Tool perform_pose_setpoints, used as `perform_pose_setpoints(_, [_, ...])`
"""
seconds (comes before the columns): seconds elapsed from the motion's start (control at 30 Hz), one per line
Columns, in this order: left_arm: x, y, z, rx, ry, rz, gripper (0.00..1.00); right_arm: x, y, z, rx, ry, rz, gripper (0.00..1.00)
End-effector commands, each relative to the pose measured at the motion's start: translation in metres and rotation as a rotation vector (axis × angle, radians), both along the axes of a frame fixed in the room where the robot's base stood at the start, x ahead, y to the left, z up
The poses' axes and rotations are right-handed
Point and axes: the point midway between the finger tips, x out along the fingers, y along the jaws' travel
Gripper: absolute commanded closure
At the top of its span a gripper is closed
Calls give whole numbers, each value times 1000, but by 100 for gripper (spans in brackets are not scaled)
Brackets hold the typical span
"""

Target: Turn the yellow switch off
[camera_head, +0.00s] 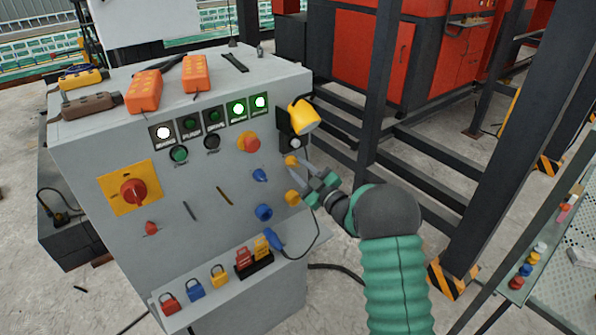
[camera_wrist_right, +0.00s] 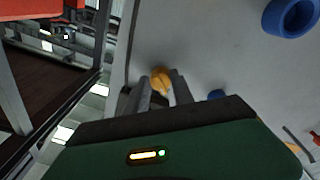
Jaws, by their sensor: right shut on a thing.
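The yellow switch (camera_head: 291,160) is a small yellow knob near the right edge of the grey panel's sloping front. It also shows in the wrist view (camera_wrist_right: 160,77), between the fingertips. My right gripper (camera_head: 297,167) reaches in from the right and is shut on this knob. The wrist view shows the two dark fingers (camera_wrist_right: 159,90) on either side of it. The fingers hide part of the knob, and its exact turn angle is hard to tell. My left gripper is not in view.
The grey panel (camera_head: 100,243) carries a red emergency knob (camera_head: 251,144), a blue knob (camera_head: 260,175), a blue socket (camera_head: 264,212) and another yellow part (camera_head: 292,198) close below my gripper. A yellow lamp (camera_head: 303,115) stands above. Dark steel posts (camera_head: 378,80) stand to the right.

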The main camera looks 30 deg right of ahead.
Motion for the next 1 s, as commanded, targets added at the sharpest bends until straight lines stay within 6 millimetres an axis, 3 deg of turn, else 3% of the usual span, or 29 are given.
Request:
perform_pose_setpoints(0.03, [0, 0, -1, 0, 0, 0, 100, -1, 0, -7, -1, 14, -1, 100])
perform_pose_setpoints(0.37, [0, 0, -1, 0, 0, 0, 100, -1, 0, -7, -1, 14, 0, 100])
perform_pose_setpoints(0.4, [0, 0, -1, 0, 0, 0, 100, -1, 0, -7, -1, 14, 0, 66])
perform_pose_setpoints(0.53, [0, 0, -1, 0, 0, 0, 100, -1, 0, -5, -1, 10, 0, 49])
perform_pose_setpoints(0.87, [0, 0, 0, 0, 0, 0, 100, -3, 0, -2, -1, 5, 0, 49])
perform_pose_setpoints(1.0, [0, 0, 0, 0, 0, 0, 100, -22, -3, -4, 0, 5, -1, 49])
